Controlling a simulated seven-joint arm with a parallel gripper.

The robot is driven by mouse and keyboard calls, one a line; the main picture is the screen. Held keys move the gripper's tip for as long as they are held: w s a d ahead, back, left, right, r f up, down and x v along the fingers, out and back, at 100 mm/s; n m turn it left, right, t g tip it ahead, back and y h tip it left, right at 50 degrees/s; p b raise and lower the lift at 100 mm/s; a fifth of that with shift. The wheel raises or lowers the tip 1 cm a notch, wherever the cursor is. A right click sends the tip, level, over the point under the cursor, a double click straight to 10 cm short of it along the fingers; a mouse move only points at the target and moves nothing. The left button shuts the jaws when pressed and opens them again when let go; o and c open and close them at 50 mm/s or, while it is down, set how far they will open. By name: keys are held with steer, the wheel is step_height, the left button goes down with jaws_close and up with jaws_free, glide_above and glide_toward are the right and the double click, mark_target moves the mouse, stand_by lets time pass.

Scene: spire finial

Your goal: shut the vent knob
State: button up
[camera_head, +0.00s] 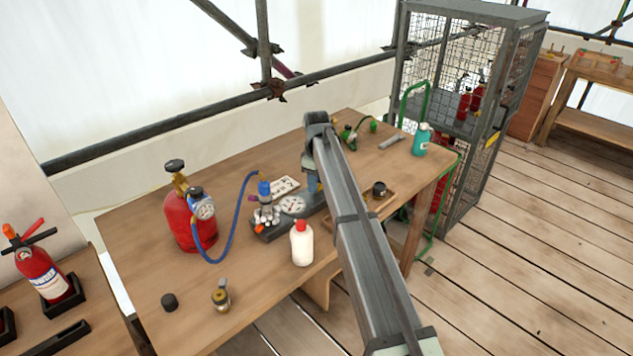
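A dark fixture (264,234) with a round white dial (293,205) sits near the middle of the workbench. On its left part are several small silver fittings (268,214), a blue fitting (264,189) and a small orange knob-like part (260,229). I cannot tell which of these is the vent knob, or whether it is open or shut. My arm reaches in from the lower right and bends down behind the dial. My gripper (311,183) is just above and behind the fixture, largely hidden by my arm. Its fingers are not clear.
A blue hose (236,214) loops from the fixture to a red cylinder (180,222) with a gauge. A white bottle (301,245) with a red cap stands in front of the fixture. A brass fitting (221,295) and black cap (169,302) lie front left. A teal bottle (421,141) stands back right.

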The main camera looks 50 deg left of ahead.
steer(key=c, duration=0.6)
steer(key=shift+m, duration=0.3)
steer(key=m, duration=0.5)
steer(key=shift+m, duration=0.3)
steer(key=m, duration=0.6)
steer(key=o, duration=1.1)
steer(key=shift+c, duration=0.2)
